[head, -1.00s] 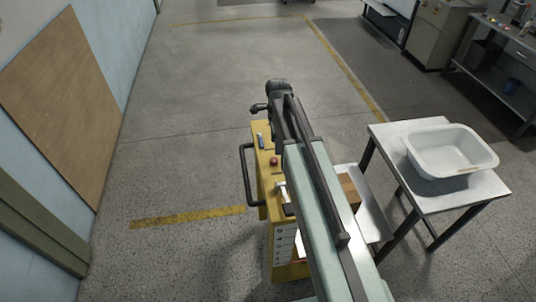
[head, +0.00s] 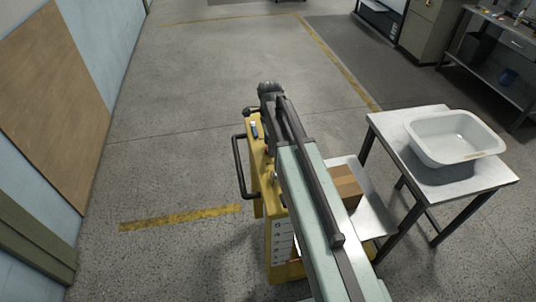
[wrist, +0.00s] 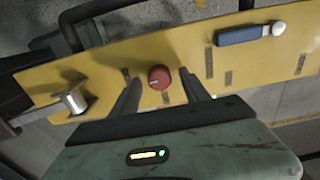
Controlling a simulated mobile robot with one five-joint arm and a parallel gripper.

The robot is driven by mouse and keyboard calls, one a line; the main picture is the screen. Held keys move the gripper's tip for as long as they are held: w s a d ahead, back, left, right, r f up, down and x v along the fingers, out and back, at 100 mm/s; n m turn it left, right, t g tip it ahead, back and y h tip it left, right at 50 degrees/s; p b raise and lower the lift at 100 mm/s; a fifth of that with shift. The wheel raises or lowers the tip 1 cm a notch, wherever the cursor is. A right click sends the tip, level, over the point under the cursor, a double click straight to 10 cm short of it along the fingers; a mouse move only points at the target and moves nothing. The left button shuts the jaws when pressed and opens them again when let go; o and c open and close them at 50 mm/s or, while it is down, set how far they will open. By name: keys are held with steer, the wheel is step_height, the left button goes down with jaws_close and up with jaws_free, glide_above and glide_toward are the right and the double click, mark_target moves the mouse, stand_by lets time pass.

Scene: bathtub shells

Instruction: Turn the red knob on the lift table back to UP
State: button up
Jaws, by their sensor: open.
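The red knob (wrist: 159,77) sits on the yellow top plate of the lift table (wrist: 120,58). In the wrist view my open gripper (wrist: 162,82) has one dark finger on each side of the knob, with gaps showing. Whether the fingertips are down at the knob's height is unclear. The knob has a pale mark on its face; small labels lie around it, too small to read. In the head view my arm hides the knob, and the lift table's yellow body (head: 281,240) shows beside and under the arm.
A blue lever with a white ball end (wrist: 250,34) and a metal post (wrist: 75,101) flank the knob on the plate. A black handle (head: 238,168) is on the table's left. A cardboard box (head: 345,184) and a white tub on a bench (head: 440,195) stand right.

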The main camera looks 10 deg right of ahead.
steer(key=shift+f, duration=0.55)
steer(key=shift+r, duration=0.15)
